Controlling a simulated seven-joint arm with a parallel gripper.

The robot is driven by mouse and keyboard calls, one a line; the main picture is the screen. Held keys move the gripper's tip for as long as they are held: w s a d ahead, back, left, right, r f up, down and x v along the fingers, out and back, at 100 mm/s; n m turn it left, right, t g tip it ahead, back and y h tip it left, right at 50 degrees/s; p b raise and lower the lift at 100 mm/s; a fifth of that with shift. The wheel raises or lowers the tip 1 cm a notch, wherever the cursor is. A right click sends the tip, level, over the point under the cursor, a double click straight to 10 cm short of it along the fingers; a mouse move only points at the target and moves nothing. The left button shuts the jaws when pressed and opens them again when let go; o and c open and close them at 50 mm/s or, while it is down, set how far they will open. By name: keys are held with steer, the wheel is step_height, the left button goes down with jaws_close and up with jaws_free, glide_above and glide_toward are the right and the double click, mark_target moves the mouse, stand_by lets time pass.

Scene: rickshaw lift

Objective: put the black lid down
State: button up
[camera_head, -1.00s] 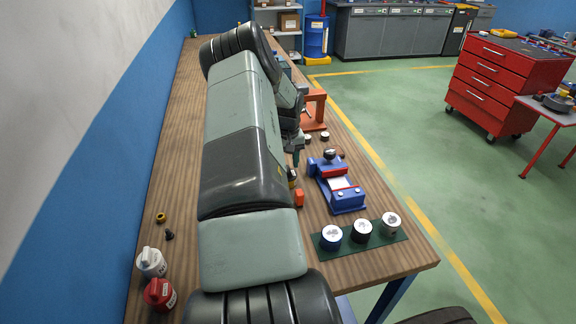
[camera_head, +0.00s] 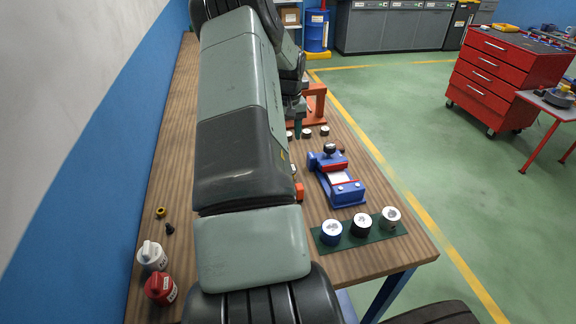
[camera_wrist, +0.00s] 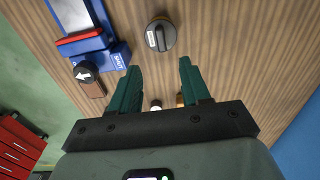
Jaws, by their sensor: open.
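A round black piece with a ridged top and a pale label, which looks like the black lid (camera_wrist: 160,36), rests on the wooden bench in the wrist view. It lies just beyond my fingertips, apart from both. My gripper (camera_wrist: 160,68) is open, with nothing between its green fingertips. In the head view my gripper (camera_head: 298,128) is partly hidden by my arm and shows behind the blue device. My arm hides most of the bench around the lid in that view.
A blue device (camera_head: 340,190) with a red bar stands right of my arm. Three round containers (camera_head: 361,224) sit on a green mat (camera_head: 344,243). An orange frame (camera_head: 316,102) and small round pieces (camera_head: 324,131) are farther back. White (camera_head: 152,256) and red (camera_head: 160,288) bottles stand at left.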

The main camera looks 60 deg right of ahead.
steer(key=f+t+h, duration=0.1)
steer(key=f, duration=0.1)
steer(key=s+a+f+t+h, duration=0.1)
steer(key=f, duration=0.1)
steer(key=a+f+t+h, duration=0.1)
steer(key=f, duration=0.1)
steer(key=shift+s+a, duration=0.2)
steer(key=shift+s, duration=0.05)
steer(key=shift+d+x, duration=0.15)
steer(key=shift+x, duration=1.2)
steer(key=shift+d+x, duration=0.15)
steer(key=shift+x, duration=1.2)
steer(key=shift+r, duration=0.1)
jaws_close()
